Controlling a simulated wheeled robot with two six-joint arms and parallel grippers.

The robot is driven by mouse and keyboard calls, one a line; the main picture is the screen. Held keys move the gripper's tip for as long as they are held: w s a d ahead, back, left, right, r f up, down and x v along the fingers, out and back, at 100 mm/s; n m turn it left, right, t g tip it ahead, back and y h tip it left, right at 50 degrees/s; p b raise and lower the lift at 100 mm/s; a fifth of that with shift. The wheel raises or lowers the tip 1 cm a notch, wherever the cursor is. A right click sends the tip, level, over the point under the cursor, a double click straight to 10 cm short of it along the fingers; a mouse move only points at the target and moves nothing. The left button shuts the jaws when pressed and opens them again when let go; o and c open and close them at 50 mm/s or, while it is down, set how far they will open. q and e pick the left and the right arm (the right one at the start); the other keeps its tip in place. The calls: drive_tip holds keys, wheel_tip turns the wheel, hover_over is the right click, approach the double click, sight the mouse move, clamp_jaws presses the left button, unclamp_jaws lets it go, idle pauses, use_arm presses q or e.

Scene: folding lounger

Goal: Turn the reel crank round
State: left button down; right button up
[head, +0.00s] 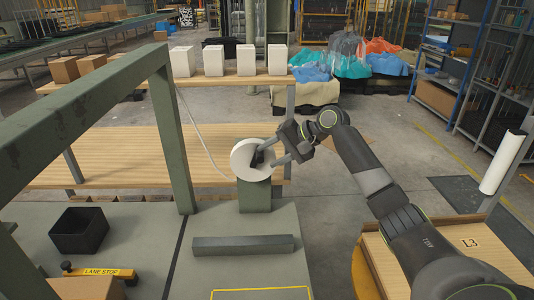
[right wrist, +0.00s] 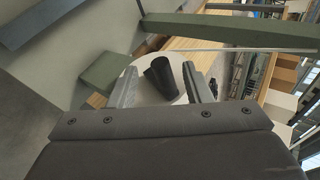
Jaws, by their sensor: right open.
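The reel (head: 243,157) is a white round drum on a green post (head: 255,196) at the far end of the bench. Its black crank handle (head: 258,158) sits on the white face, partly hidden in the head view. My right gripper (head: 271,154) comes in from the right, its fingers reaching to the reel face. In the right wrist view, the black handle (right wrist: 164,78) stands between the two spread fingers, with room on both sides. The white disc (right wrist: 150,97) lies behind it. The gripper is open and holds nothing. My left gripper is out of view.
A grey bar (head: 243,245) lies in front of the post. A green frame (head: 172,135) rises at the left. A black bin (head: 78,231) and a yellow LANE STOP bar (head: 98,272) are at lower left. White boxes (head: 213,60) stand on a shelf behind.

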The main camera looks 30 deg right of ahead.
sight(257, 163)
drive_tip(key=shift+x, duration=1.05)
clamp_jaws()
